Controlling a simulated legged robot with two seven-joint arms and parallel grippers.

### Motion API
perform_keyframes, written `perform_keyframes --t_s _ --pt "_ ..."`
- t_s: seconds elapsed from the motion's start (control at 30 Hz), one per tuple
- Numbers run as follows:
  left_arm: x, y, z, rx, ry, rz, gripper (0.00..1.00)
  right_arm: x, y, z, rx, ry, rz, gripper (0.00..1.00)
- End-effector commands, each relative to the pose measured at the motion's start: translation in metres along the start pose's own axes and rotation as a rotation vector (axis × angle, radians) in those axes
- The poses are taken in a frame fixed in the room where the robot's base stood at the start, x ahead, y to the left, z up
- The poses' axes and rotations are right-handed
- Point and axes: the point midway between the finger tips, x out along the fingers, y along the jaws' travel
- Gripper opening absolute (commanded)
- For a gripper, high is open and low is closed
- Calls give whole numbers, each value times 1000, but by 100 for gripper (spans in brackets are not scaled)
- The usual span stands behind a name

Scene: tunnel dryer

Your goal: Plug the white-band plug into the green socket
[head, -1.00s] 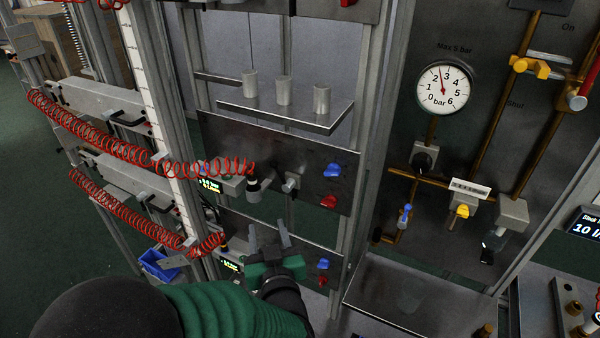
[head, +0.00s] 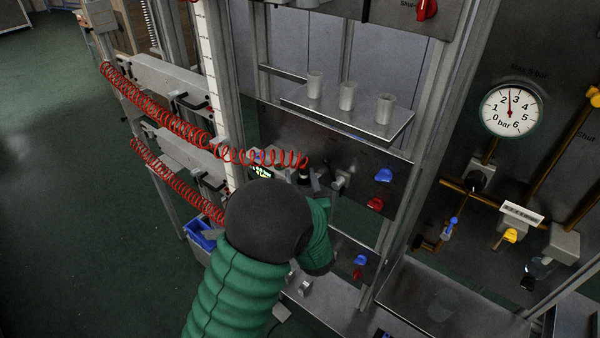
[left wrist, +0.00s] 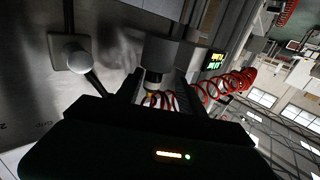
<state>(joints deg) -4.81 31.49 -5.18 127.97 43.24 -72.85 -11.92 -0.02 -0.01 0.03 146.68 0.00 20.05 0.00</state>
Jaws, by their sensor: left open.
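A dark plug (head: 304,176) at the end of the upper red coiled cord sits at the upper panel in the head view. In the head view my left forearm hides most of this gripper. I cannot make out a green socket. My right gripper is out of view.
Red coiled cords (head: 165,115) hang to the left. A shelf with metal cups (head: 347,96) is above. Blue (head: 384,175) and red (head: 375,204) knobs stick out right of the plug. A lever knob (left wrist: 72,54) stands close by. A pressure gauge (head: 511,110) is further right.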

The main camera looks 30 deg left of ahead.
Motion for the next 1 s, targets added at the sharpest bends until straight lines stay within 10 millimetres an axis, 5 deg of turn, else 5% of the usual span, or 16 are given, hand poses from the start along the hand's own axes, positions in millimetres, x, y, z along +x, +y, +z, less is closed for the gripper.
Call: perform_keyframes --t_s 0.33,0.7,1.0 --pt "20 1 -1 1 1 2 47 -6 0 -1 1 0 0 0" --pt "20 0 0 0 0 1 0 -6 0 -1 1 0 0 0" --pt "20 1 1 2 -2 1 0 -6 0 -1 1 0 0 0"
